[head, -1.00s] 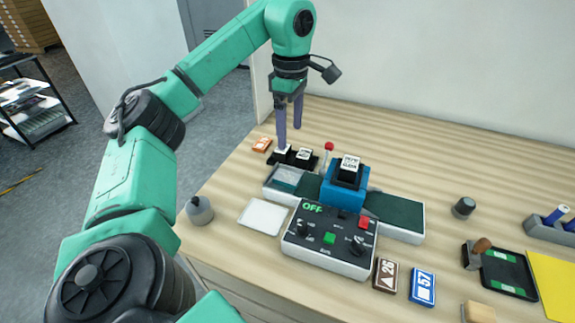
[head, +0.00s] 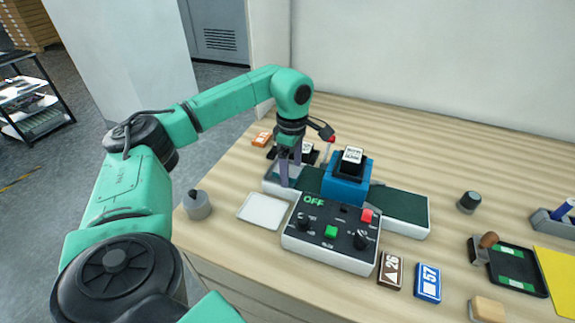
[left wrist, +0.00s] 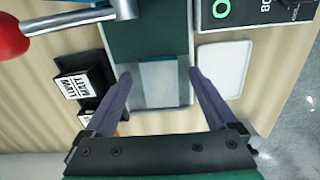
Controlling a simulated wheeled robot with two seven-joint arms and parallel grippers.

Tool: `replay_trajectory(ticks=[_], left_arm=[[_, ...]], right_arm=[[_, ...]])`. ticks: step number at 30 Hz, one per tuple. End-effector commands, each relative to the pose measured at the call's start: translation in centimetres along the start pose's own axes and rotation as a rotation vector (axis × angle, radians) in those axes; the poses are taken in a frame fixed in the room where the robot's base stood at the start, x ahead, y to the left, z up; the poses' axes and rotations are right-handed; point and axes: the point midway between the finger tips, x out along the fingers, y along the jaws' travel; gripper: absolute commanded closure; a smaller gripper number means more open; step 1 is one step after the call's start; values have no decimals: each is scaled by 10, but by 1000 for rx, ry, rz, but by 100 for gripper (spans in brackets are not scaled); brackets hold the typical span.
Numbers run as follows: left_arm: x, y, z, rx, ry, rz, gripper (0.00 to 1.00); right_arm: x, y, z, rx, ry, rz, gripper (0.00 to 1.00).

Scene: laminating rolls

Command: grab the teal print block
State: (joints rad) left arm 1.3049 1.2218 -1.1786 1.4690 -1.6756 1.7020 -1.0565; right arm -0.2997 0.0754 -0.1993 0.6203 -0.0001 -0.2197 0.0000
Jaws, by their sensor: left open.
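The teal print block (left wrist: 160,84) shows in the left wrist view as a flat piece with a pale grey top and teal edges, at the end of the dark green belt. In the head view that end of the laminating machine is largely behind my left gripper (head: 290,184). The gripper points down there with its fingers apart. In the left wrist view the left gripper (left wrist: 159,74) has one fingertip on each side of the block. I cannot tell whether they touch it. My right gripper is not in view.
A blue housing (head: 346,183) with a black printed block on top straddles the belt (head: 400,212). A red-knobbed lever (left wrist: 12,38) stands close to the left gripper. The control box (head: 331,235) reads OFF. A white tray (head: 263,211) lies in front, black stamps (left wrist: 80,85) behind.

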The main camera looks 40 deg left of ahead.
Motion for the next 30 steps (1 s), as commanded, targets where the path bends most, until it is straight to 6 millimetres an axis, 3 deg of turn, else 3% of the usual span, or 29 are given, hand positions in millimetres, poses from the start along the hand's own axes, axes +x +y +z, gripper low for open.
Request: replay_trajectory(ticks=[1,6,8,16,20,23,26,28,30], left_arm=[[0,0,0,0,0,0,16],[0,0,0,0,0,0,81],[0,0,0,0,0,0,99],[-3,0,0,0,0,1,99],[-14,1,1,0,-2,3,99],[-34,1,1,0,-3,6,99],[-65,2,1,1,-4,7,99],[-94,1,2,2,-5,7,99],[-131,1,1,0,-2,7,99]], right_arm=[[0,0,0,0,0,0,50],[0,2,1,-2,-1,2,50],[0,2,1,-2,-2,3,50],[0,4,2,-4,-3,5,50],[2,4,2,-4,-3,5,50],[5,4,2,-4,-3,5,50],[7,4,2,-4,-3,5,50],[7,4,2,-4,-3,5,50],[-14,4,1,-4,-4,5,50]])
